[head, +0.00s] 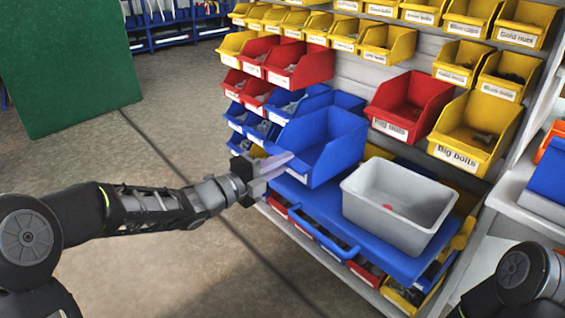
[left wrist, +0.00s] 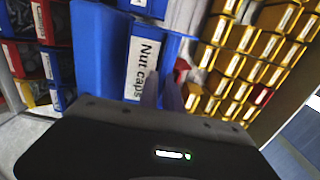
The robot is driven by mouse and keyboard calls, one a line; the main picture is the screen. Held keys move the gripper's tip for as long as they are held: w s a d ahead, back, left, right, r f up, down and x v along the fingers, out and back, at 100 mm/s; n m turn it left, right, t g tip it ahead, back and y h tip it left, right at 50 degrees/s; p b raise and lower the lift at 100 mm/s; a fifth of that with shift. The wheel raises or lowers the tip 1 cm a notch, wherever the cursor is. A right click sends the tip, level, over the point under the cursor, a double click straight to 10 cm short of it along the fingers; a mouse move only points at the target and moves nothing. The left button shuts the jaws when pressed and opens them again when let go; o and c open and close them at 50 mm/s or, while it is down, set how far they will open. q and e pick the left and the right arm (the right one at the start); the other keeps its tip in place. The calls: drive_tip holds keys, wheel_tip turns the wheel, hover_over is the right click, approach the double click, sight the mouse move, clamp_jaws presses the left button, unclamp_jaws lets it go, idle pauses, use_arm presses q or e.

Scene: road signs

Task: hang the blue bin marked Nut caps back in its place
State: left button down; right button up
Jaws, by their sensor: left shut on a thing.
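The large blue bin (head: 327,143) is in front of the rack at the middle of the head view, above the blue shelf. Whether the bin touches the rack or shelf is hard to tell. My right gripper is outside the view.
A grey tub (head: 398,205) stands on the blue shelf (head: 335,222), close right of the bin. Smaller blue bins (head: 255,125) hang left. A green board (head: 65,65) stands far left.

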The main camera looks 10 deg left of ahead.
use_arm(q)
drive_tip(key=v, duration=1.2)
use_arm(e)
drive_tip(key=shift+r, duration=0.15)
use_arm(q)
drive_tip(key=shift+r, duration=0.1)
idle(0.8)
